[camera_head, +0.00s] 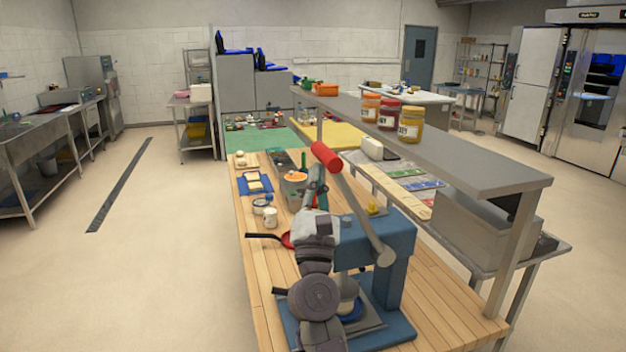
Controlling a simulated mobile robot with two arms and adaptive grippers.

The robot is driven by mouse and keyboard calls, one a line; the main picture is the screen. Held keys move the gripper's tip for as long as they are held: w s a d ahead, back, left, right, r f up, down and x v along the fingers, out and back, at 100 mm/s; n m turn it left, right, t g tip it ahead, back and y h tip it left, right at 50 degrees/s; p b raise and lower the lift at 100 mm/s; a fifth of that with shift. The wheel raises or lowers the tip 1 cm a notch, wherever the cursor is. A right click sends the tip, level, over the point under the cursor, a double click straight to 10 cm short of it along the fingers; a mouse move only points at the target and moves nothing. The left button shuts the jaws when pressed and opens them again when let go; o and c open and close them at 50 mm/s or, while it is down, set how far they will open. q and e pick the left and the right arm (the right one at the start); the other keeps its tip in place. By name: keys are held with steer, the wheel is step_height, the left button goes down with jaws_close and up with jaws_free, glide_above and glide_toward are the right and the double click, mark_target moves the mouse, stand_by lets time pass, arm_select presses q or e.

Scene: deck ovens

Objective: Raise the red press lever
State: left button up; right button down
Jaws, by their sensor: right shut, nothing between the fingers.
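The press (378,238) is a blue frame with a grey base plate, standing at the near end of the wooden table. Its lever (360,212) is a grey rod that slopes up and to the left from a round pivot on the press's right side. It ends in a red grip (325,156). My right gripper (314,172) reaches up from below, with its fingertips close under the red grip; I cannot tell whether they touch. It is shut with nothing held. My right arm hides part of the press's left side. My left gripper is not in view.
A grey shelf (470,159) with several jars runs along the right. The floor to the left is clear.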

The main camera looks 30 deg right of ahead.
steer(key=v, duration=1.2)
